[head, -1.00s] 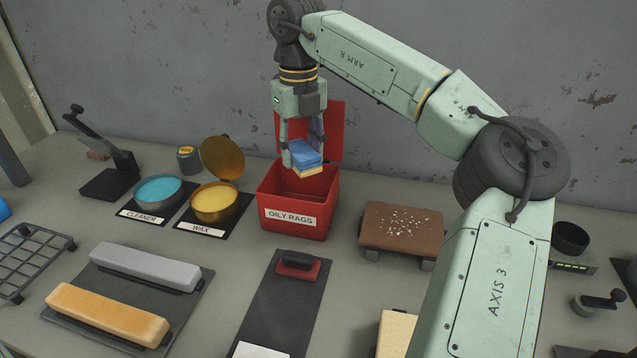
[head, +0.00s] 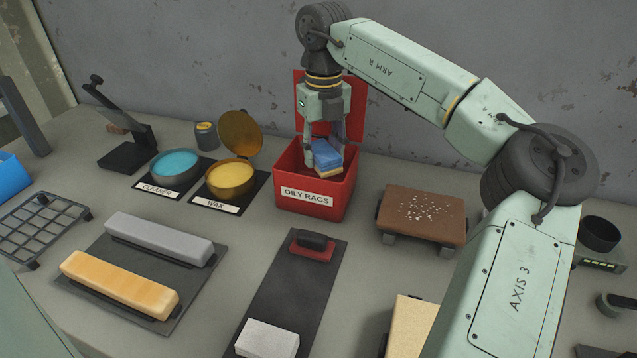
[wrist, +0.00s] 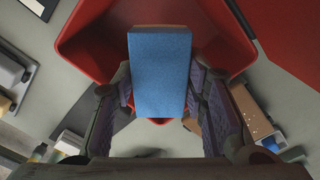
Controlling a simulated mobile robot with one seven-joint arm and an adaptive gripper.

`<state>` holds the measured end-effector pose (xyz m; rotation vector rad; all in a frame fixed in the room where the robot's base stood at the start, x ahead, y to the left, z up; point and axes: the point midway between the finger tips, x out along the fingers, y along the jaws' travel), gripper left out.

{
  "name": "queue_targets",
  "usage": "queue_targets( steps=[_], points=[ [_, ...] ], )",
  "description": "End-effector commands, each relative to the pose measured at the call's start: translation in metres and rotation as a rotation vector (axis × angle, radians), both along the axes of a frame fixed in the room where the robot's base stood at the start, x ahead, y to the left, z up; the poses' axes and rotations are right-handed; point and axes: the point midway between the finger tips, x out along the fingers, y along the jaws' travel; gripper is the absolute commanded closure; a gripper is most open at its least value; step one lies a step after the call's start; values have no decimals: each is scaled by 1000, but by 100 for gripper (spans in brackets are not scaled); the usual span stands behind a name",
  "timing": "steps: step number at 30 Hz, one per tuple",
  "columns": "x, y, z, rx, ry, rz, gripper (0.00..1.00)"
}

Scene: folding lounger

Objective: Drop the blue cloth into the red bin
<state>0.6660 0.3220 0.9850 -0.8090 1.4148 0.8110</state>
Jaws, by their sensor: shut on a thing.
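Left of the bin are an open wax tin (head: 230,178) and a cleaner tin (head: 175,164). A brown board (head: 422,210) with white flecks stands to the right. A dark mat (head: 285,290) with a red-based black-handled block (head: 312,245) lies in front.

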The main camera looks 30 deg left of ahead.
Motion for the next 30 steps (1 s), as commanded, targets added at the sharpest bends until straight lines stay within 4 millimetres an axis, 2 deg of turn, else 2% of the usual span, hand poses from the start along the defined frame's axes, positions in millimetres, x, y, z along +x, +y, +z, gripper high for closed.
queue_targets(
  steps=[2, 3, 13, 23, 26, 30],
  points=[
    [0, 0, 1, 0, 0, 0, 83],
    [0, 0, 1, 0, 0, 0, 60],
    [0, 0, 1, 0, 0, 0, 38],
    [0, 0, 2, 0, 0, 0, 37],
    [1, 0, 11, 1, -2, -1, 37],
    [1, 0, 35, 2, -3, -2, 37]
  ],
)
